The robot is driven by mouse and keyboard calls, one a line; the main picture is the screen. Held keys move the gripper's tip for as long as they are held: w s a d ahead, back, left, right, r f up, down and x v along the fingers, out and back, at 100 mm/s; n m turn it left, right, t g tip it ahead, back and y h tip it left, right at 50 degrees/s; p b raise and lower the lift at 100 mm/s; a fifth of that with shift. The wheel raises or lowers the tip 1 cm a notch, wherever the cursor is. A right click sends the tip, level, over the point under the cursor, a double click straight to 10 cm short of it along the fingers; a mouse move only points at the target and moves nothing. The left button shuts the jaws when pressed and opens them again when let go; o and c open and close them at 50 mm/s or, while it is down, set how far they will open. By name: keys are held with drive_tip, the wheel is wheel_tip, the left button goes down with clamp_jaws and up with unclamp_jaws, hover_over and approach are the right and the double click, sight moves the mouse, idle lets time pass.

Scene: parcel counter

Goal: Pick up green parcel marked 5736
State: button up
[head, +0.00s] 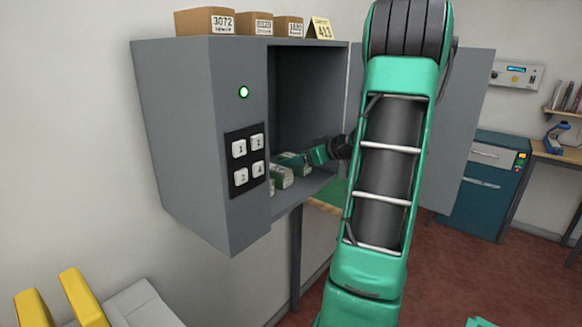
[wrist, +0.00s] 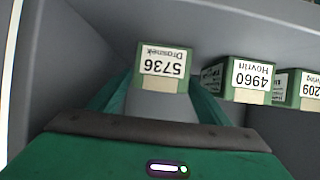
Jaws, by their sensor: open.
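The green parcel marked 5736 (wrist: 163,68) shows upside down in the wrist view, its white label facing me. In the head view a green parcel (head: 290,159) sits just left of my gripper inside the open locker; its number is too small to read there. My gripper (wrist: 155,95) is open. Its two green fingers stand left and right of the 5736 parcel, with the fingertips partly hidden behind or beside it. I cannot tell whether they touch it. In the head view my gripper (head: 308,157) reaches into the locker from the right.
Green parcels marked 4960 (wrist: 237,80) and ending in 209 (wrist: 297,89) stand beside it in the wrist view. The grey locker (head: 182,120) has a keypad (head: 244,160) and an open door (head: 470,120). Brown boxes (head: 205,21) stand on top.

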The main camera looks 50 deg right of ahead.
drive_tip(key=shift+w+f, duration=0.1)
drive_tip(key=shift+w, duration=0.15)
drive_tip(key=c, duration=1.3)
drive_tip(key=shift+c, duration=0.2)
